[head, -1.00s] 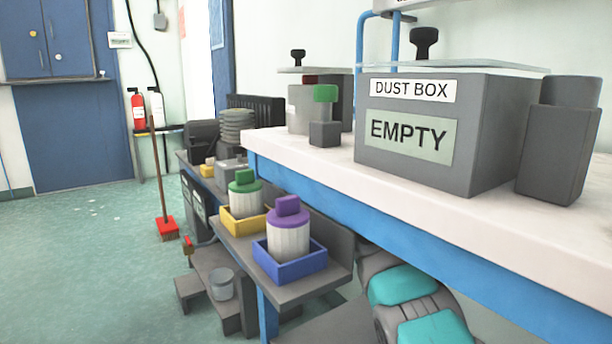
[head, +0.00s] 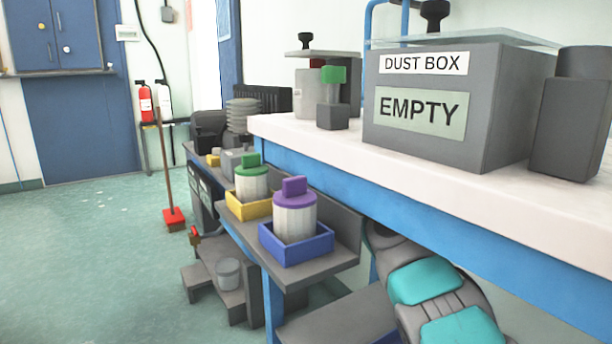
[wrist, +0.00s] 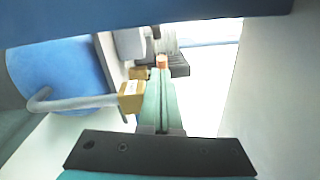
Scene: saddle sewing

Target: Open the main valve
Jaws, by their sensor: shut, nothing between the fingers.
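I cannot pick out the main valve for certain in either view. In the wrist view my gripper (wrist: 161,88) points away from the camera, its teal fingers together and empty. A yellow block with a pale label (wrist: 132,95) sits just left of the fingers, at the end of a bent grey bar (wrist: 75,103). A small orange-red piece (wrist: 162,61) shows at the fingertips; I cannot tell whether they touch. A large blue rounded body (wrist: 60,75) is at the left.
The bench (head: 300,133) carries a grey dust box (head: 445,140) marked EMPTY. On a lower shelf, green-lidded (head: 251,184) and purple-lidded (head: 295,218) jars stand in yellow and blue trays.

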